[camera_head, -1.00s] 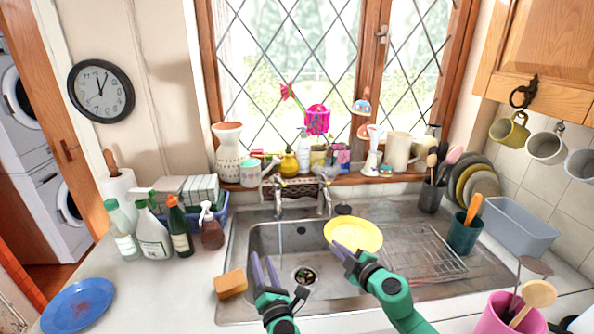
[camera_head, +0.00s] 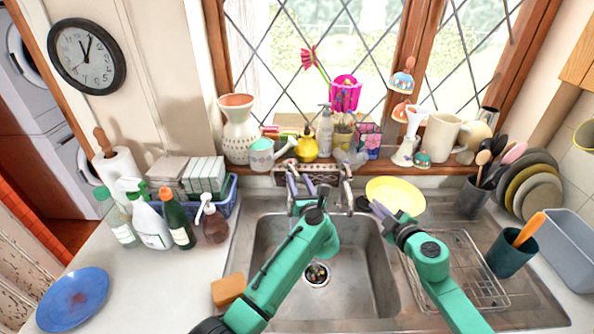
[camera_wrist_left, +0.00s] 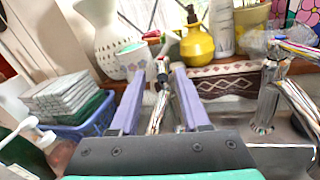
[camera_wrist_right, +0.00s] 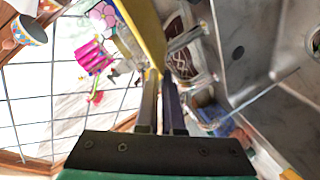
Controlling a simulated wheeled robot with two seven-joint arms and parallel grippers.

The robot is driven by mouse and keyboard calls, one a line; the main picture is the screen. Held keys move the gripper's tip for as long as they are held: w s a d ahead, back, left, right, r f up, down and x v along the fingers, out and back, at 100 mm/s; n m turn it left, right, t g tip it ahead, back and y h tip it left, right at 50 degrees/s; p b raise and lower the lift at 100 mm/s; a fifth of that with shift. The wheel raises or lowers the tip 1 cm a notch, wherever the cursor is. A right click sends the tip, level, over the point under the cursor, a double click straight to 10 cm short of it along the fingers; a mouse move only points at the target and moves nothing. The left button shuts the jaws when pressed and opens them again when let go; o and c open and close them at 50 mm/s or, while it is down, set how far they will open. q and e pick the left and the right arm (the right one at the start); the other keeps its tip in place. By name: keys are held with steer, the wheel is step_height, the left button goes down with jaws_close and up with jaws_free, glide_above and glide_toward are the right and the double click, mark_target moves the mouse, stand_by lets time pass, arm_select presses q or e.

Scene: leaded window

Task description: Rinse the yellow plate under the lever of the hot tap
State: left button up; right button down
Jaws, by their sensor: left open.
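The yellow plate (camera_head: 396,194) is held up at the back right of the sink, right of the taps; it shows edge-on in the right wrist view (camera_wrist_right: 142,28). My right gripper (camera_head: 376,208) is shut on its near left edge. My left gripper (camera_head: 300,185) is open at the left tap. In the left wrist view that tap (camera_wrist_left: 158,108) stands between the fingers; I cannot tell whether they touch it. The right tap (camera_head: 346,188) stands beside it, clear of the fingers. No hot marking is readable. A thin water stream (camera_wrist_right: 257,97) shows in the right wrist view.
The metal sink (camera_head: 365,290) is partly covered by my left arm. A sponge (camera_head: 228,290) lies left of the sink. The drainer rack (camera_head: 460,275) is empty.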

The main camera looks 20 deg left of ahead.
mark_target(297, 174)
arm_select(q)
steer(key=x, duration=0.4)
steer(key=shift+d+f, duration=0.2)
steer(key=shift+f, duration=0.1)
steer(key=shift+s+r, duration=0.1)
steer(key=shift+s, duration=0.15)
steer(key=shift+c, duration=1.2)
jaws_close()
